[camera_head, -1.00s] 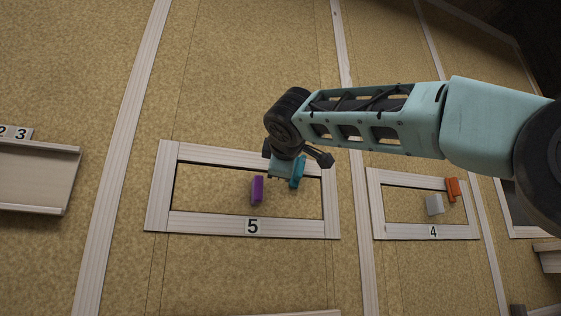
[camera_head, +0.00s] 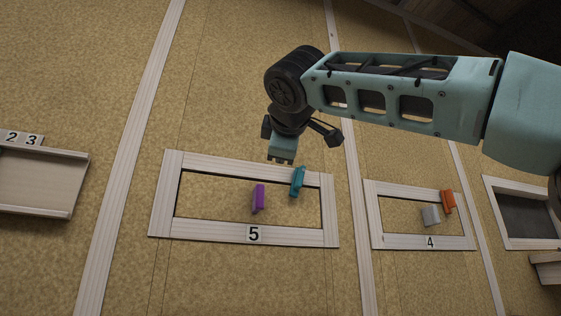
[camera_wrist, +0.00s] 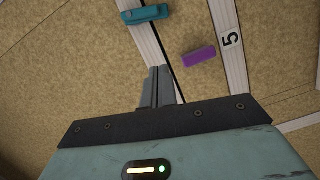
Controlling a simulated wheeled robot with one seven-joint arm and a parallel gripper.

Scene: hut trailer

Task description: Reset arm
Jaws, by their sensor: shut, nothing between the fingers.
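My gripper (camera_head: 281,160) hangs from my arm above the top edge of the frame marked 5 in the head view. It is shut and empty. In the wrist view the closed fingers (camera_wrist: 157,88) point toward the frame's pale border, with nothing between them. A teal block (camera_head: 298,182) leans at the top border of frame 5, to the right of and below my gripper. It also shows in the wrist view (camera_wrist: 146,14). A purple block (camera_head: 258,197) is inside frame 5 and also shows in the wrist view (camera_wrist: 199,56).
Frame 5 (camera_head: 161,195) is pale wood. To its right, frame 4 (camera_head: 375,215) holds a grey block (camera_head: 431,215) and an orange block (camera_head: 448,201) at its border. A tray (camera_head: 40,211) marked 2 and 3 is at the left. A dark-bottomed box (camera_head: 520,215) is at the far right.

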